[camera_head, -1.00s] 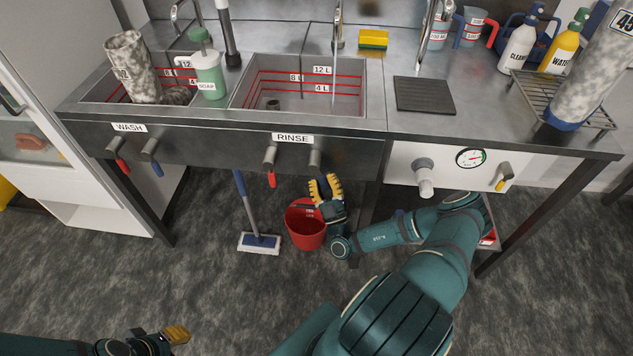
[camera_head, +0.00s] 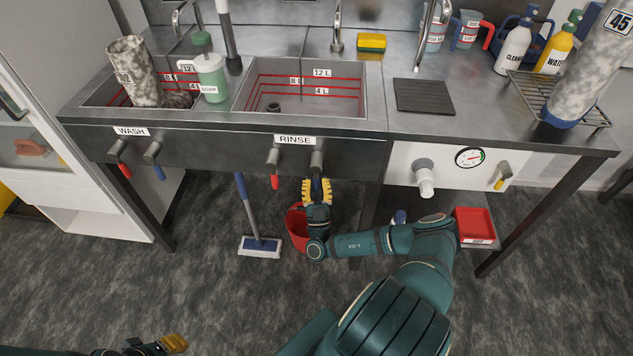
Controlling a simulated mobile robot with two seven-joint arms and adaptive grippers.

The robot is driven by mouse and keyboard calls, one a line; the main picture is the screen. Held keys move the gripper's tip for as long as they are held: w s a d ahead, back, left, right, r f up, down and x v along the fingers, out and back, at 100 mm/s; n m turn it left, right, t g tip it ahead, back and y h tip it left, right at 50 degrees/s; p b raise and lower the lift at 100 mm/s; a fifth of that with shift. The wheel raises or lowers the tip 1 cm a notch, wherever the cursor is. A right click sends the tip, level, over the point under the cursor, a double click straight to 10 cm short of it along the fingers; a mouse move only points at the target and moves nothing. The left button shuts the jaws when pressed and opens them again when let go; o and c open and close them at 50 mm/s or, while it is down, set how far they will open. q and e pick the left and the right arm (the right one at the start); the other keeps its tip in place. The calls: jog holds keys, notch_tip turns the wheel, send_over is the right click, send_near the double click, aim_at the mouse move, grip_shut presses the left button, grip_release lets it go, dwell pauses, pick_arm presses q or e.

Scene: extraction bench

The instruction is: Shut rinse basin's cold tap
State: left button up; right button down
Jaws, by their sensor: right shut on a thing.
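The rinse basin (camera_head: 300,112) is sunk in the steel bench, with a RINSE label (camera_head: 295,139) on its front panel. Below the label, the red-handled tap (camera_head: 274,162) hangs on the left and the cold tap (camera_head: 316,160) on the right. My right gripper (camera_head: 317,188) is shut on the cold tap's blue lever, which points down and is mostly hidden between the yellow fingers. No water stream is clearly visible in the basin. My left gripper (camera_head: 173,343) is at the bottom left, far from the taps; its opening cannot be made out.
A red bucket (camera_head: 296,228) stands on the floor behind my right gripper. A mop (camera_head: 260,245) leans to its left. The wash basin's taps (camera_head: 152,153) are further left. A white panel with a gauge (camera_head: 470,157) and valves is at right, above a red tray (camera_head: 474,225).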

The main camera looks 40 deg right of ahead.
jog(key=shift+a, duration=0.1)
jog(key=c, duration=0.7)
grip_release()
jog(key=shift+r, duration=0.1)
jog(key=shift+c, duration=0.2)
jog(key=v, duration=1.2)
